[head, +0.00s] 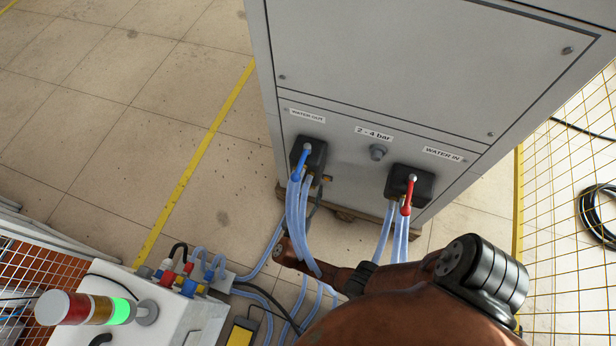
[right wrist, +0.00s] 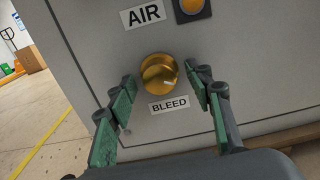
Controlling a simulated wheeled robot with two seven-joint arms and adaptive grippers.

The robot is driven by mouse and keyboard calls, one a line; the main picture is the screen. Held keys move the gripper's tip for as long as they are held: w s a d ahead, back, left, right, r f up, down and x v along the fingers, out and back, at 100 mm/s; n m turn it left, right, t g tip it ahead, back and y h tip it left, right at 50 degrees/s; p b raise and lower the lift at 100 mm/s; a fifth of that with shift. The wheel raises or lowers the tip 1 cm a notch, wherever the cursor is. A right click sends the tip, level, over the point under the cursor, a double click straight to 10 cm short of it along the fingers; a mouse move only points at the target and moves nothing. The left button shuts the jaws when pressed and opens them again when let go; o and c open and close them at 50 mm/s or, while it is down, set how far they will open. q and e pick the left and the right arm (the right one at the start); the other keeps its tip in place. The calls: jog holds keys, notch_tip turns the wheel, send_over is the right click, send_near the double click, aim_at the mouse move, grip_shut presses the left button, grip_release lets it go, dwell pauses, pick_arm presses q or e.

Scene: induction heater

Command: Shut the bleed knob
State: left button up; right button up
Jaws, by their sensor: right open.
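The round brass bleed knob (right wrist: 158,70) sits on the grey cabinet panel in the right wrist view, just above a white BLEED label (right wrist: 169,104). A small pale mark shows on the right part of its face. My right gripper (right wrist: 161,79) is open, with its green-padded fingers to the left and right of the knob. A gap shows on each side, and I cannot tell how far the tips are from the panel. In the head view my right arm reaches left, low in front of the cabinet; the knob is not seen there. My left gripper is in neither view.
The cabinet (head: 400,60) carries a blue-handled valve (head: 301,163) and a red-handled valve (head: 407,195) with pale hoses (head: 299,215) hanging close to my right arm. An AIR label (right wrist: 143,13) is above the knob. A signal-light box (head: 185,322) stands lower left.

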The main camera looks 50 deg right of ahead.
jog(key=shift+c, duration=0.6)
jog(key=c, duration=1)
jog(key=shift+c, duration=0.2)
